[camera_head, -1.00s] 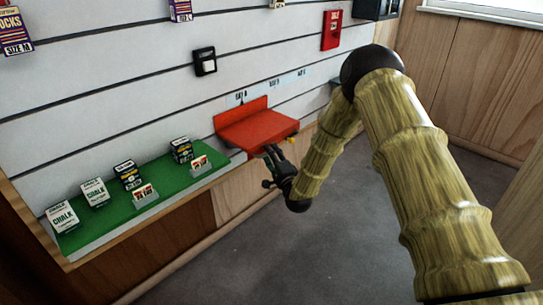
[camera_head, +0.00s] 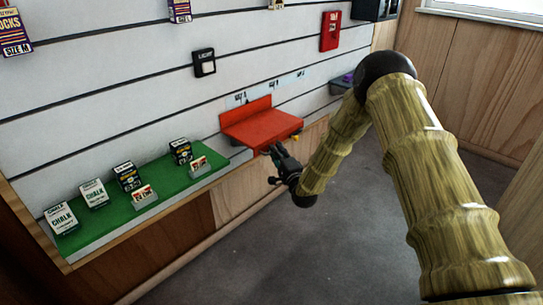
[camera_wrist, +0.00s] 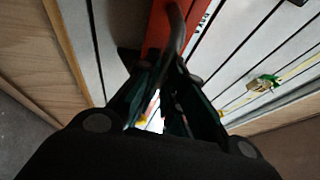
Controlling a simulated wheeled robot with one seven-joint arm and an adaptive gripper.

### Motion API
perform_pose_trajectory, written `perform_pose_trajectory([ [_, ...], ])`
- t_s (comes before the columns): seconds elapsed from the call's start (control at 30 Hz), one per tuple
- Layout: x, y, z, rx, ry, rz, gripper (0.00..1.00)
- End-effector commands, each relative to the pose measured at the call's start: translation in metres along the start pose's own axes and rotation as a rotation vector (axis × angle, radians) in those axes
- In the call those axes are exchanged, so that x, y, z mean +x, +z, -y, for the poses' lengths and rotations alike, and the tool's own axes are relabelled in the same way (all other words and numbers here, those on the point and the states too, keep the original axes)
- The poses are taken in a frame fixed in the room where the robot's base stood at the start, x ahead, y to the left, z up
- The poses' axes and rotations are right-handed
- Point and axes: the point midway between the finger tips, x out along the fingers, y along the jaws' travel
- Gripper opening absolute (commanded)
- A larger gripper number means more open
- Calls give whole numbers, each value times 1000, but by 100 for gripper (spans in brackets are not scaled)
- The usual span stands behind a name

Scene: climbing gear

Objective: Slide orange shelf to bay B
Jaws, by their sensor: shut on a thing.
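The orange-red shelf (camera_head: 258,132), with an upright back plate, is on the slatted wall below the bay labels, around the first label (camera_head: 240,98) and just left of the middle label (camera_head: 273,86). My gripper (camera_head: 274,150) is at the shelf's front edge, shut on the shelf from below and in front. In the wrist view, the shelf (camera_wrist: 157,28) runs up between my fingers (camera_wrist: 165,85), with a dark curved piece in front of it. The exact grip contact is hidden by the fingers.
A green shelf (camera_head: 112,222) with chalk boxes and small cards stands to the left, close to the orange shelf. A dark shelf with a purple item (camera_head: 347,78) is to the right, partly behind my arm. The wall between is clear.

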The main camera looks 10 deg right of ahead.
Motion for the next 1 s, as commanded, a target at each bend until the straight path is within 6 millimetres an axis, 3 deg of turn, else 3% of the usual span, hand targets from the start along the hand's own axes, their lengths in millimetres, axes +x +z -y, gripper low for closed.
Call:
perform_pose_trajectory([
  [0.3, 29, -76, 0, -2, -4, -7, 0],
  [0.6, 54, -136, -1, -2, -2, -6, 0],
  [0.8, 62, -154, 0, -2, 0, -3, 0],
  [1.0, 64, -158, 0, 0, 0, -3, 0],
])
